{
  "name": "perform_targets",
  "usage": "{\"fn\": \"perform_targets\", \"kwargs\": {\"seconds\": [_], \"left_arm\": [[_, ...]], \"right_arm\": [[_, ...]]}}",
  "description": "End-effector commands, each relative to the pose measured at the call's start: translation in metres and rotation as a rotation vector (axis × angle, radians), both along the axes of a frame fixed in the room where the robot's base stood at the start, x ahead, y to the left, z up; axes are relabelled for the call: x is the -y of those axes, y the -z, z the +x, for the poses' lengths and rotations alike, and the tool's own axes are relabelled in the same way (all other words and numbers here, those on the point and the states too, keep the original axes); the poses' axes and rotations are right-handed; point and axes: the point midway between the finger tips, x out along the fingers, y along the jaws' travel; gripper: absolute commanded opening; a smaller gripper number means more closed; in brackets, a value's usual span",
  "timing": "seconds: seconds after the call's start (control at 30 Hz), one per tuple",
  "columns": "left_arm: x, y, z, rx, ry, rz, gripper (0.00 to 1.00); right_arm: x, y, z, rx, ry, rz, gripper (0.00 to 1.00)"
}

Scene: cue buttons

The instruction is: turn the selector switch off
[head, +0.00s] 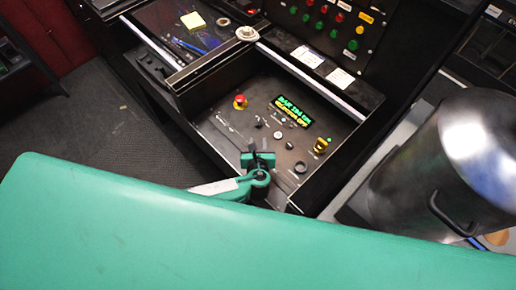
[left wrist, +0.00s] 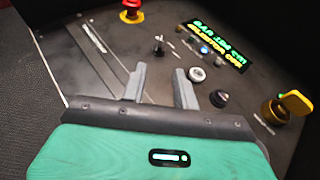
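The black control panel (head: 222,125) carries several controls. A small black lever-like switch (left wrist: 159,45) stands on it, also seen in the head view (head: 260,122). A yellow rotary handle (left wrist: 290,105) is at the right, also in the head view (head: 321,145). I cannot tell for sure which is the selector switch. My left gripper (left wrist: 160,85) is open and empty, with its fingers apart over the panel's near part; it also shows in the head view (head: 258,158). My right gripper is not in view.
A red mushroom button (head: 240,102) is at the panel's left. A lit display (head: 292,111) shows blurred green and yellow text. Raised side walls frame the panel. A large metal drum (head: 450,165) stands at the right.

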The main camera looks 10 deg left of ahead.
Motion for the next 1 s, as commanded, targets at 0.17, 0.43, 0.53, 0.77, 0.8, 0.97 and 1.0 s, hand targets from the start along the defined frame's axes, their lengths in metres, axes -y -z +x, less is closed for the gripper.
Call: {"fn": "perform_targets", "kwargs": {"seconds": [0.17, 0.43, 0.53, 0.77, 0.8, 0.97, 1.0], "left_arm": [[0.004, -0.007, -0.019, 0.000, 0.000, -0.002, 0.30], [0.006, -0.011, -0.025, 0.000, 0.000, 0.000, 0.30], [0.006, -0.011, -0.025, 0.000, 0.000, 0.000, 0.30], [0.006, -0.011, -0.025, 0.000, 0.000, 0.000, 0.30], [0.006, -0.011, -0.025, 0.000, 0.000, 0.000, 0.30], [0.006, -0.012, -0.028, -0.008, -0.030, -0.049, 0.30], [0.005, -0.013, -0.032, -0.018, -0.059, -0.094, 0.30]], "right_arm": [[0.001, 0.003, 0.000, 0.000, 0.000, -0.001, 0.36], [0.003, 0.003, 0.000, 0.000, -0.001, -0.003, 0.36], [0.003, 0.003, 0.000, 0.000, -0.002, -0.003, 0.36], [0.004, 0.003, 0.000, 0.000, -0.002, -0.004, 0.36], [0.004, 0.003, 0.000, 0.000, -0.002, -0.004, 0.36], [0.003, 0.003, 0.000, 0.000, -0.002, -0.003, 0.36], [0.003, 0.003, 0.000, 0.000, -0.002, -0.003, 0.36]]}}
